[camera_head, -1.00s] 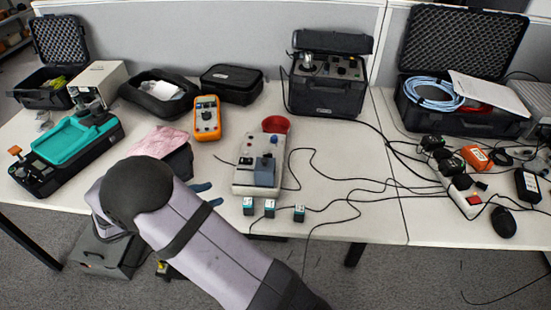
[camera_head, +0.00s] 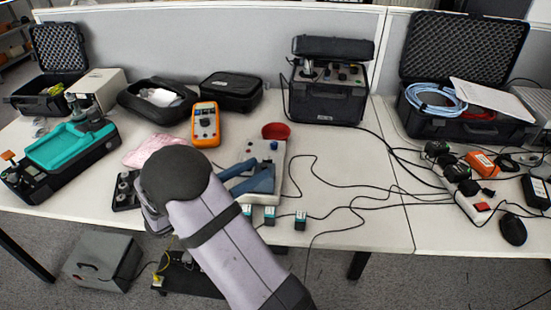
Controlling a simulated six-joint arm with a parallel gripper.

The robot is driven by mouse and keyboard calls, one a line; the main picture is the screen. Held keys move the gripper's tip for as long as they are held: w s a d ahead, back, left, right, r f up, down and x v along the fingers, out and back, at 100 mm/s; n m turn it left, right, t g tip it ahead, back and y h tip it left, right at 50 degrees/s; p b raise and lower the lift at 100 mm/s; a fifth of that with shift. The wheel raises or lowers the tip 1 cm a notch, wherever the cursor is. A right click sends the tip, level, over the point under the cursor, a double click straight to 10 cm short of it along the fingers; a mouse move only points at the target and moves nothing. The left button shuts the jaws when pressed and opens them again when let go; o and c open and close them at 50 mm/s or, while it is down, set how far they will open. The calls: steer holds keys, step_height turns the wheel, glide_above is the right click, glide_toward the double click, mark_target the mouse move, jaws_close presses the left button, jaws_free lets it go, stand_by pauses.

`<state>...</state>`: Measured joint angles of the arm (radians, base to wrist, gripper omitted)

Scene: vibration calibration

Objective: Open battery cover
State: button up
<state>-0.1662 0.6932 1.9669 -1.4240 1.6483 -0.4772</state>
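My gripper (camera_head: 257,172) reaches in from the left over this near half. Its two blue fingers look spread apart, one farther back and one nearer. Whether they touch the block cannot be told. My own arm hides the gripper's base and the device's near left corner.
Three small dark blocks with teal labels (camera_head: 300,220) stand along the front edge, close to my arm. An orange multimeter (camera_head: 205,125) lies behind left. Black cables (camera_head: 345,181) run across the right side. A teal-topped instrument (camera_head: 70,145) stands at far left.

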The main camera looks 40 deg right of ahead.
steer(key=d, duration=0.7)
steer(key=shift+d, duration=0.35)
jaws_close()
